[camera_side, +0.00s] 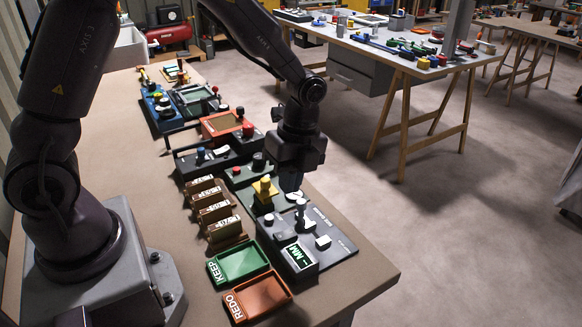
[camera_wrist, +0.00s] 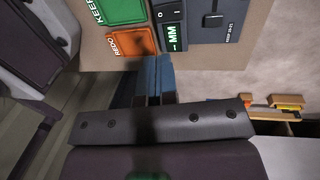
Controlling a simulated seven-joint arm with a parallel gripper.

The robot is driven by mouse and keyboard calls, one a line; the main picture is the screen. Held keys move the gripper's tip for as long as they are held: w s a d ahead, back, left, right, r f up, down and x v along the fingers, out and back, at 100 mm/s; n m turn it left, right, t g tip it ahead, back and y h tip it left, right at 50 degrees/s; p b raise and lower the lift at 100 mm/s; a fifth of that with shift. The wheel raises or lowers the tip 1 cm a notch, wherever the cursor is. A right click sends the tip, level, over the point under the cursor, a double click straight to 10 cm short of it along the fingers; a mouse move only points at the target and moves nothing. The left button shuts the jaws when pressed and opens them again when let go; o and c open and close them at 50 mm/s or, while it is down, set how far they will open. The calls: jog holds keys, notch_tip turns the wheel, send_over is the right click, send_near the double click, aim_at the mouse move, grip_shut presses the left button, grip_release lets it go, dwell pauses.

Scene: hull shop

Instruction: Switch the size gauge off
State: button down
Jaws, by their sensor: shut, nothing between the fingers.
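The size gauge (camera_side: 335,250) is a dark grey plate with pale lettering near the front right end of the bench. Its small display (camera_side: 298,256) reads "MM" and looks lit, and the display also shows in the wrist view (camera_wrist: 173,37). Beside the display in the wrist view is a dark switch marked O and I (camera_wrist: 168,13); its setting is too small to tell. White-topped parts (camera_side: 301,204) stand on the gauge. My gripper (camera_side: 291,187) is shut and empty, pointing down above the gauge's far end, apart from the display. Its closed fingers show in the wrist view (camera_wrist: 153,65).
A green KEEP tray (camera_side: 265,264) and an orange REDO tray (camera_side: 286,293) lie left of the gauge. Several brown labelled blocks (camera_side: 229,231) and a yellow-topped fixture (camera_side: 265,184) stand close by. The bench edge (camera_side: 372,290) is clear at front right.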

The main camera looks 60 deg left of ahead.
aim_at(280, 236)
notch_tip(280, 236, up, 3)
jog(key=shift+w+f, duration=0.1)
jog(key=shift+w, duration=0.05)
dwell(0.4)
jog(key=f, duration=0.4)
jog(key=s+f, duration=0.1)
jog(key=f, duration=0.4)
jog(key=s+f, duration=0.1)
jog(key=f, duration=0.3)
jog(key=shift+s+f, duration=0.1)
jog(key=shift+f, duration=0.3)
jog(key=shift+s+f, duration=0.15)
jog(key=shift+f, duration=0.2)
